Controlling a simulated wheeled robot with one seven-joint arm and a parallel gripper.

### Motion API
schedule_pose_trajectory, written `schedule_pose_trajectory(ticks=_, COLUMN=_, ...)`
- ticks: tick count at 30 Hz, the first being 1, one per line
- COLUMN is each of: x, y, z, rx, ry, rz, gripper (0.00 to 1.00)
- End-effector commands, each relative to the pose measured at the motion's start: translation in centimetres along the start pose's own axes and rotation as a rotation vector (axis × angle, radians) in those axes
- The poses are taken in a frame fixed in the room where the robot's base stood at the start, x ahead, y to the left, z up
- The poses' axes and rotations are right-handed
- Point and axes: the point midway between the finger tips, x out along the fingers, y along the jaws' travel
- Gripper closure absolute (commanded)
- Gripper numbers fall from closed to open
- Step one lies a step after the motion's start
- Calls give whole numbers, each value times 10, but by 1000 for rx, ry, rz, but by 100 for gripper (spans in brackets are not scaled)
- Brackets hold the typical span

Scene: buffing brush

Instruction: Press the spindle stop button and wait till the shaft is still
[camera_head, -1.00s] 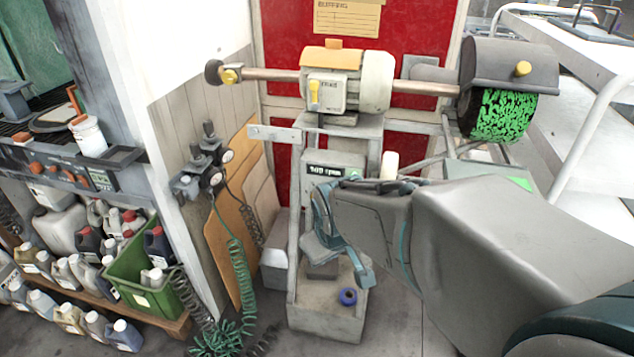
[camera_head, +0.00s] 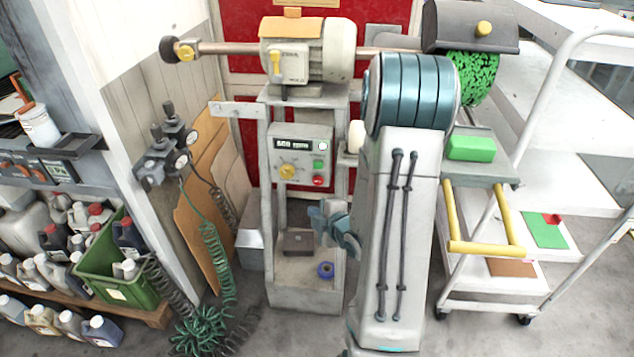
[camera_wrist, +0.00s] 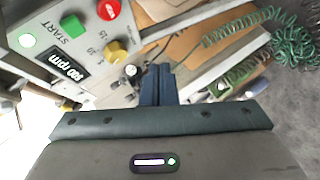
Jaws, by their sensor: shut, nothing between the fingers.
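The control panel (camera_head: 268,160) stands on the pedestal below the motor. It carries a red button (camera_head: 318,181), a green button (camera_head: 319,164) and a yellow knob (camera_head: 288,171). In the wrist view the red button (camera_wrist: 108,9) is at the top edge, beside the green START button (camera_wrist: 73,25). The display (camera_wrist: 61,66) is lit, seemingly 180 or 580 rpm. The shaft (camera_head: 225,48) runs from the motor; whether it turns cannot be told. My gripper (camera_head: 322,216) is below the panel, apart from the buttons. Its fingers (camera_wrist: 157,72) are shut and empty.
The motor (camera_head: 330,50) and green brush (camera_head: 475,72) are above. A tray with a green block (camera_head: 471,148) and a white cart (camera_head: 560,185) stand right. Hoses (camera_head: 215,260) hang left.

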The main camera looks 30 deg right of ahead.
Motion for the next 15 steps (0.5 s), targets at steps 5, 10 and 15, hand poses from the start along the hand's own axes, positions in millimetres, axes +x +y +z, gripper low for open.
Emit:
schedule_pose_trajectory(ticks=5, x=0, y=0, z=0, rx=-5, ry=6, rz=8, gripper=100)
schedule_pose_trajectory(ticks=10, x=0, y=0, z=0, rx=-5, ry=5, rz=7, gripper=100)
schedule_pose_trajectory(ticks=15, x=5, y=6, z=3, rx=-5, ry=5, rz=7, gripper=100)
